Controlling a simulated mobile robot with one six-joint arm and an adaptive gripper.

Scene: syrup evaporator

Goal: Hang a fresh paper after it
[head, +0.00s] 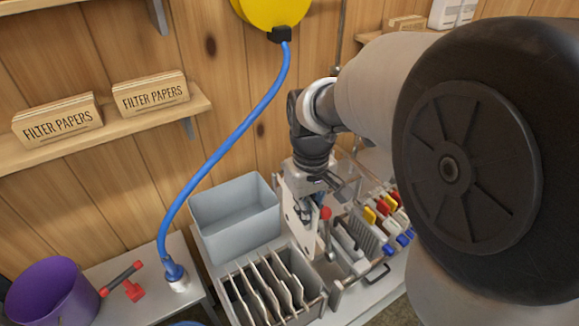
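My gripper (307,217) points down at the left end of the filter press (350,262). A pale upright sheet or panel (292,212) with small dark holes is right at its fingers. I cannot tell whether the fingers grip this panel or are only beside it, as they are small and partly hidden. An open rack (236,316) in front holds several cream papers (268,301) standing upright between dividers. The press has plates with yellow, red, white and blue tabs (385,207), and my arm hides its right part.
A grey open bin (240,226) stands left of the gripper, behind the rack. A red-knobbed lever (325,213) is close by the fingers. Two filter paper packs (150,93) are on the wall shelf. A blue hose (225,150), purple bucket (52,294) and red-handled tool (124,280) are left.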

